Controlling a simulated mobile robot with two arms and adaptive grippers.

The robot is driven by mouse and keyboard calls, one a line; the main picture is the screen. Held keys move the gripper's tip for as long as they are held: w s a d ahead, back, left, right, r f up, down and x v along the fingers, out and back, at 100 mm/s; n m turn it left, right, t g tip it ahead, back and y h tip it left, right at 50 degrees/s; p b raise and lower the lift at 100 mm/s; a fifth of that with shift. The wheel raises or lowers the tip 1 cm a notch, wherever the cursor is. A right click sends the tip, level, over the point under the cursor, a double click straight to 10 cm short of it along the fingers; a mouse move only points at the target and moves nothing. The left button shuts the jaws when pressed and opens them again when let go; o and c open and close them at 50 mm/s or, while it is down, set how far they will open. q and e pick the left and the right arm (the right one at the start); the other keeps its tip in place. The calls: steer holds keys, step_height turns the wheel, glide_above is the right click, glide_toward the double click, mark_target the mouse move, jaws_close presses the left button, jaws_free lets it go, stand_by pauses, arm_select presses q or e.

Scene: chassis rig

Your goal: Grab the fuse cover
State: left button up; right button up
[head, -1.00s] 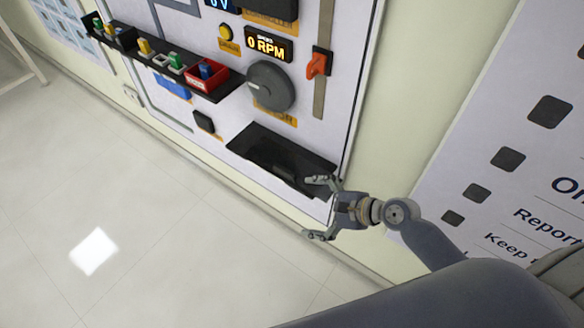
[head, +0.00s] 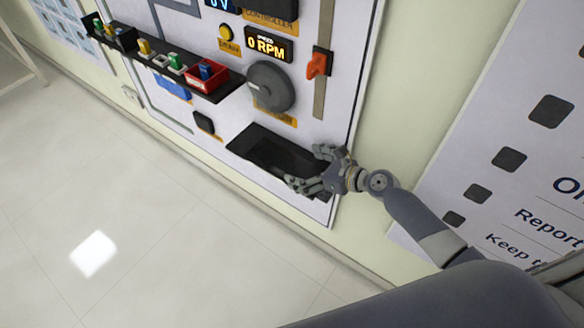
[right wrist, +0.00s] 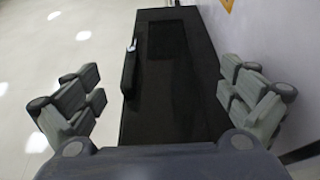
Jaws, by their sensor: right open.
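My right gripper (head: 310,168) is open at the right end of a black tray (head: 245,143) low on the panel. In the right wrist view its fingers stand wide apart on either side of the same tray (right wrist: 170,120), with nothing between them that I can see gripped. A dark block (right wrist: 130,72) with a small pale mark lies along the tray's left side there. It may be the fuse cover, but black on black I cannot tell for sure. My left gripper is not in view.
A black shelf (head: 218,92) above holds a red box (head: 207,76) and several coloured pieces. A grey round motor (head: 271,87) and an orange lever (head: 318,64) are on the panel. The floor (head: 130,220) at left is clear.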

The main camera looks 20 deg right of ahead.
mark_target(295, 168)
steer(key=x, duration=0.3)
steer(key=shift+w+a+f, duration=0.1)
steer(key=shift+w+f, duration=0.1)
steer(key=shift+w, duration=0.1)
steer(key=shift+s, duration=0.1)
steer(key=shift+c, duration=0.3)
steer(key=c, duration=1.3)
steer(key=shift+r, duration=0.1)
